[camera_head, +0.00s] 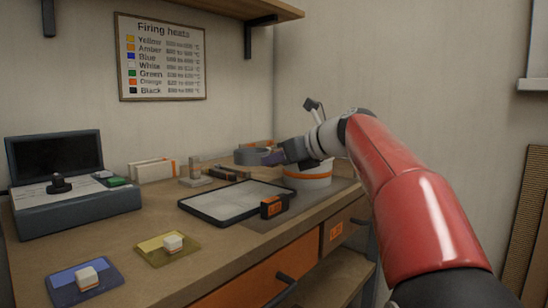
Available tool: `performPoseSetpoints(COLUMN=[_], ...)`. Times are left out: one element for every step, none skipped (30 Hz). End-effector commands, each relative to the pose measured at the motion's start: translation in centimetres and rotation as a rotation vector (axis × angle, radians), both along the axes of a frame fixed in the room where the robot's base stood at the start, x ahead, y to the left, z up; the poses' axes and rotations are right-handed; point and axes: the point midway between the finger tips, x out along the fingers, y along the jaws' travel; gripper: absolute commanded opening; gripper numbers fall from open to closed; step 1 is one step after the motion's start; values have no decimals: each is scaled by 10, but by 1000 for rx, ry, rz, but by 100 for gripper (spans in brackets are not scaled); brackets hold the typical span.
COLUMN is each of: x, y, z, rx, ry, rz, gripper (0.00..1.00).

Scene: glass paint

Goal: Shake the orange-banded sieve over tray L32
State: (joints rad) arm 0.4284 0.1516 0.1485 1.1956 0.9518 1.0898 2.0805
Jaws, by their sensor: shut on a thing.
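My gripper (273,158) is shut on a grey round ring-shaped sieve (251,156), held above the back right part of the bench. The sieve is raised over the far edge of a shallow dark-rimmed tray (207,215) with a pale inside. No orange band can be made out clearly on the held sieve. A dark block with an orange label (272,206) stands at the tray's right corner; its writing is too small to read. A white round tub with an orange band (307,179) stands right of the tray, partly under my gripper.
A grey case with a raised dark lid (75,195) stands at the left. A yellow plate (168,249) and a blue plate (84,282), each with a white block, lie at the front. Small dark pieces (229,173) and a grey stand (196,178) sit behind the tray.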

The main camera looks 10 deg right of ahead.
Motion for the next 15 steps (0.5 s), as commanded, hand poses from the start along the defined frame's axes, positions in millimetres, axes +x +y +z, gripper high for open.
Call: performPoseSetpoints(x=[5,8,11,9,6,3,1,-1,-3,-5,-7,-9,-11,-13,-15], y=[-3,-5,-7,-4,0,4,6,8,11,14,16,20,22,25,28], z=[1,1,1,1,0,0,0,0,0,-1,-1,-1,0,0,0], rx=[1,1,1,-1,-1,-2,-2,-2,-2,-1,-1,-2,-2,-1,0], ry=[1,1,1,-2,-2,-1,-1,-2,-2,-1,-2,-2,-2,-2,0], rz=[-1,0,0,2,2,2,2,1,1,1,1,1,1,2,1], gripper=[0,0,0,0,0,0,0,0,0,0,0,0,0,0,0])
